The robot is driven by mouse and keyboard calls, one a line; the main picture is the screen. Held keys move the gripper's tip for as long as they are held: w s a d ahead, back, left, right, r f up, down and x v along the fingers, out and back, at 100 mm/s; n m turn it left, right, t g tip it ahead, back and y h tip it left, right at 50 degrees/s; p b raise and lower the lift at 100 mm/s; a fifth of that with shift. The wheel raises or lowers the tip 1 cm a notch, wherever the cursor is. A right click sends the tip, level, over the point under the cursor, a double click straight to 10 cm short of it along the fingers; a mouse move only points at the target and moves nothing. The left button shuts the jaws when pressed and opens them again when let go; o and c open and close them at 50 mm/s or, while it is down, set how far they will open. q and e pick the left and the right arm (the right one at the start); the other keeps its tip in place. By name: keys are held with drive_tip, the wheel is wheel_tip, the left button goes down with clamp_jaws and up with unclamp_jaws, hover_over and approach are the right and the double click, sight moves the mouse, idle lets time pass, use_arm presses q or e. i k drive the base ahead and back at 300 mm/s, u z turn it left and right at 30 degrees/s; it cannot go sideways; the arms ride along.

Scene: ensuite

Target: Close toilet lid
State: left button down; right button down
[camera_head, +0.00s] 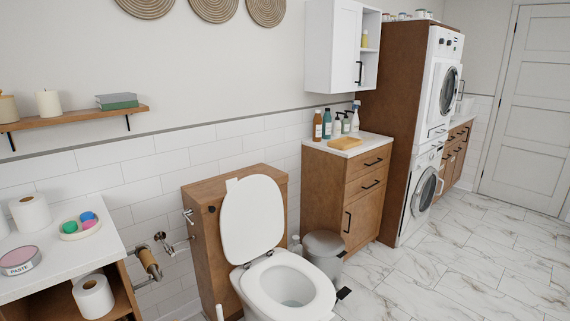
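The toilet (261,303) stands in the lower middle of the head view, with a brown wooden cistern box (202,248) behind it. Its white lid (252,219) is raised and leans back against the cistern box. The white seat (324,294) lies flat on the bowl, and the open bowl (291,288) shows inside it. Neither of my grippers is in view.
A white counter (92,258) with paper rolls stands at the left. A grey pedal bin (324,249) is close beside the toilet on the right, before a wooden cabinet (328,188). Marble floor (450,262) is clear at the right.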

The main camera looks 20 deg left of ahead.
sight(252, 222)
drive_tip(key=u, duration=0.35)
drive_tip(key=i, duration=1.3)
drive_tip(key=u, duration=0.95)
